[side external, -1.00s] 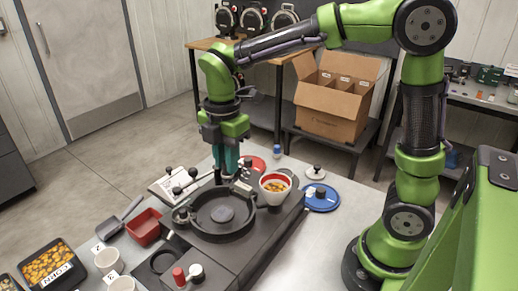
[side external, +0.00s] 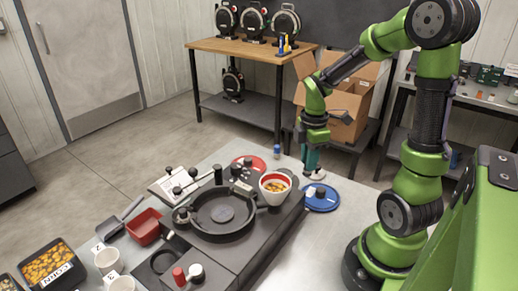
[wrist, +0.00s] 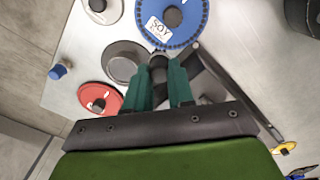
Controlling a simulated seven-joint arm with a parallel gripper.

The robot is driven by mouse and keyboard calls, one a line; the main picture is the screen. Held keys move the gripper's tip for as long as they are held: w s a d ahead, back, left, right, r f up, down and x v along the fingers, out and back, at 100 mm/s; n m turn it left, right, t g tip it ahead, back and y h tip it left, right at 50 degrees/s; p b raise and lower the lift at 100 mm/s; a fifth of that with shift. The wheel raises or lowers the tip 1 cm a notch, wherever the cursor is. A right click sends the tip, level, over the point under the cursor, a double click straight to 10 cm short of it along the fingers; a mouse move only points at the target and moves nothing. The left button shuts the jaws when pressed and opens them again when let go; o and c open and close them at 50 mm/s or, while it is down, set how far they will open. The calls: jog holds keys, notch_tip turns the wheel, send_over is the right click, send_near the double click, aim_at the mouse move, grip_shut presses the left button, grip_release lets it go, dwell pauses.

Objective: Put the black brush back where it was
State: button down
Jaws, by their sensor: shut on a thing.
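My gripper (side external: 311,157) is at the far right edge of the metal table, near the blue disc. In the wrist view its two teal fingers (wrist: 171,84) are closed around a dark piece (wrist: 158,64), likely the black brush; only its rounded end shows between the fingertips. The rest of it is hidden by the fingers, and it cannot be made out in the side view. I cannot tell whether it touches the table.
The blue disc (side external: 321,198), labelled SOY in the wrist view (wrist: 165,40), a red disc (wrist: 100,98), a grey round dish (wrist: 125,60) and a white knobbed disc (wrist: 103,9) lie nearby. The black seed meter (side external: 222,212) with a red-rimmed bowl (side external: 275,188) stands left.

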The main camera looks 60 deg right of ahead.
jog(key=shift+m, duration=0.3)
jog(key=w+d+f, duration=0.1)
jog(key=w+d, duration=0.2)
jog(key=w+d+f, duration=0.1)
jog(key=w+d, duration=0.2)
jog(key=w, duration=0.1)
jog(key=w+d+f, duration=0.2)
jog(key=w+d, duration=0.1)
jog(key=w, duration=0.1)
jog(key=shift+w+d, duration=0.2)
jog(key=shift+d, duration=0.2)
jog(key=shift+f, duration=1.75)
jog(key=c, duration=1)
grip_release()
jog(key=shift+f, duration=0.15)
